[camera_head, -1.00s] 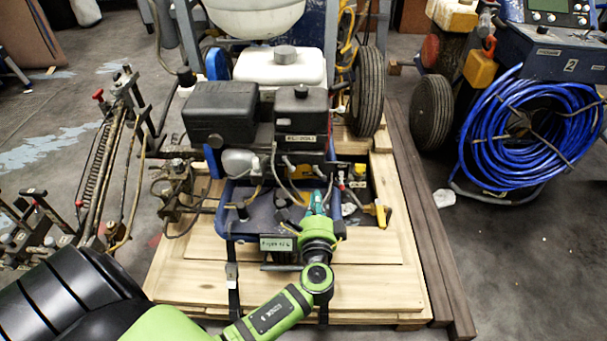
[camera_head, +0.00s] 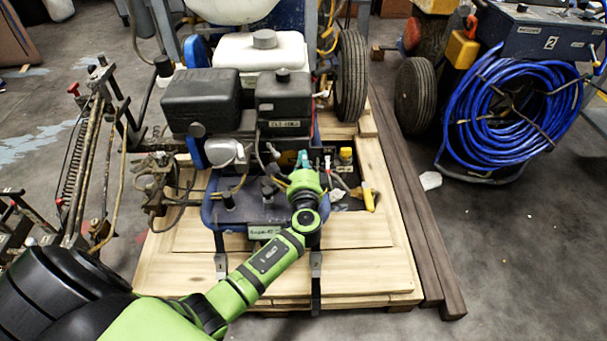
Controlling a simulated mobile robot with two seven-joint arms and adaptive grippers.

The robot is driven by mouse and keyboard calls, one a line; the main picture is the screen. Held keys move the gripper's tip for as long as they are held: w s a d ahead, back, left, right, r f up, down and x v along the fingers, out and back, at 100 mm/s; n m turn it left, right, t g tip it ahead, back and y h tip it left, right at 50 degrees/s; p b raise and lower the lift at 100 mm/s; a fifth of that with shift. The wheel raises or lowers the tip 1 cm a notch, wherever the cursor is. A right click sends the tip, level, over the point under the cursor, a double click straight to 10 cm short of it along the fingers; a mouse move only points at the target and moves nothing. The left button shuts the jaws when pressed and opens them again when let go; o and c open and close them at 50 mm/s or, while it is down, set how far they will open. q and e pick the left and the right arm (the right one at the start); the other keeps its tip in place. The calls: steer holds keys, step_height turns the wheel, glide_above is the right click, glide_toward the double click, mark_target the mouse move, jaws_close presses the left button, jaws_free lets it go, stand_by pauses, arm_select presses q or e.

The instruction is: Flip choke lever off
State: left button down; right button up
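The line striper's engine (camera_head: 235,105) sits on a wooden pallet, with black covers and a white tank (camera_head: 260,60) behind. My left arm reaches in from the lower left. Its gripper (camera_head: 303,158), with teal fingers, points away from me at the engine's lower front right. The fingertips are close to the engine parts; whether they touch anything is too small to tell. I cannot make out the choke lever for certain; the gripper may cover it. Whether the fingers are open or shut does not show clearly. My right gripper is not in view.
A yellow-handled lever (camera_head: 369,199) stands right of my gripper. The wooden pallet (camera_head: 360,268) has bare boards in front. A spring-and-rod assembly (camera_head: 85,165) is at left. A blue hose coil (camera_head: 505,115) hangs at right. Dark beams (camera_head: 425,235) lie beside the pallet.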

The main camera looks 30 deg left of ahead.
mark_target(273, 151)
arm_select(q)
steer(key=shift+w+a, duration=0.1)
steer(key=shift+a, duration=0.45)
steer(key=shift+s+a+r+p, duration=0.3)
steer(key=shift+s+a+p, duration=0.25)
steer(key=shift+s, duration=0.35)
steer(key=shift+s+a, duration=0.4)
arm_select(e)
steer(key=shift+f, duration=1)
arm_select(q)
steer(key=shift+s+a+m+t+h, duration=0.1)
steer(key=shift+s+m+t+h, duration=0.25)
steer(key=shift+m+h, duration=0.2)
steer(key=shift+s+a+m+t+h, duration=0.2)
steer(key=shift+s+m+t+h, duration=0.2)
steer(key=shift+m+h, duration=0.4)
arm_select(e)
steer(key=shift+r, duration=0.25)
